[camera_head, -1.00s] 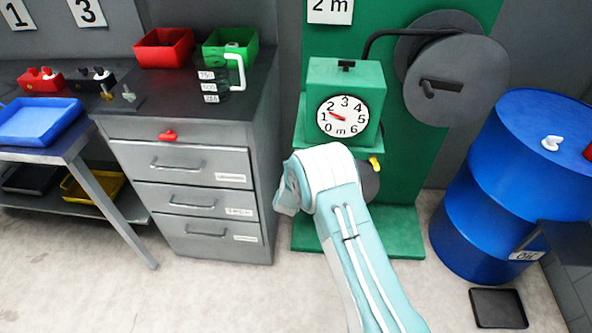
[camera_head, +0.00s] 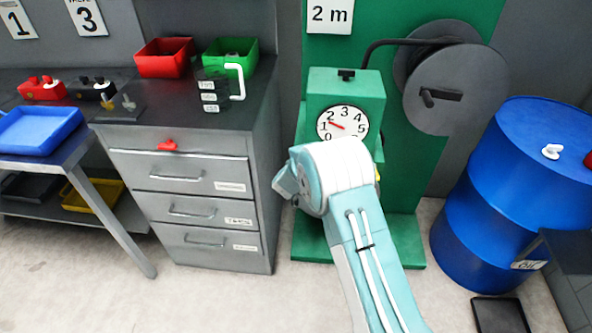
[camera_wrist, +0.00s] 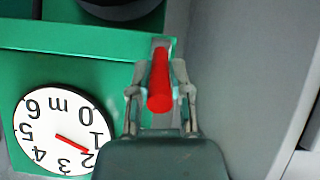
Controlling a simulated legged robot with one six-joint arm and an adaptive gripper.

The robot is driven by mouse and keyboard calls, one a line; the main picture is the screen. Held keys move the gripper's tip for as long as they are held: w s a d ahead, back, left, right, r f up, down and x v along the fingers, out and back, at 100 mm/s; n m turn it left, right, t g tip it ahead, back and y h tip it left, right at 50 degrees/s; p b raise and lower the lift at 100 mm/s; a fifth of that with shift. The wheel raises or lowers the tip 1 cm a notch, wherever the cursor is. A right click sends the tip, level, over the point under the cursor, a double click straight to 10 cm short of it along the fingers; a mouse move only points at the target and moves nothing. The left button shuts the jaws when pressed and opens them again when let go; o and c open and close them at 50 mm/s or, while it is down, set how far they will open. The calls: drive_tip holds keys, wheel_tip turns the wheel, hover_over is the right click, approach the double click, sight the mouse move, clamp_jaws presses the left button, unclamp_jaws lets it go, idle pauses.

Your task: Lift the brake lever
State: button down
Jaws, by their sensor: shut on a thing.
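The brake lever, a red rod (camera_wrist: 160,80), points toward the camera in the wrist view, beside the green winch box. My gripper (camera_wrist: 160,98) has one finger on each side of the rod and is shut on it. The green winch box (camera_head: 345,84) stands in front of the green panel in the head view, with a round white dial (camera_head: 343,124) on its face. The dial also shows upside down in the wrist view (camera_wrist: 62,130), its red needle near 2. In the head view my arm hides the lever, the gripper and the dial's lower edge.
A grey drum (camera_head: 447,90) with a crank handle (camera_head: 440,96) is right of the winch box. A blue barrel (camera_head: 490,190) stands farther right. A drawer cabinet (camera_head: 190,190) stands close on the left. Pale floor (camera_head: 230,300) is open in front.

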drive_tip(key=shift+w+a+r, duration=0.1)
drive_tip(key=shift+r, duration=0.1)
drive_tip(key=c, duration=0.6)
unclamp_jaws()
drive_tip(key=shift+f, duration=0.15)
drive_tip(key=v, duration=1.2)
drive_tip(key=shift+a+f, duration=0.1)
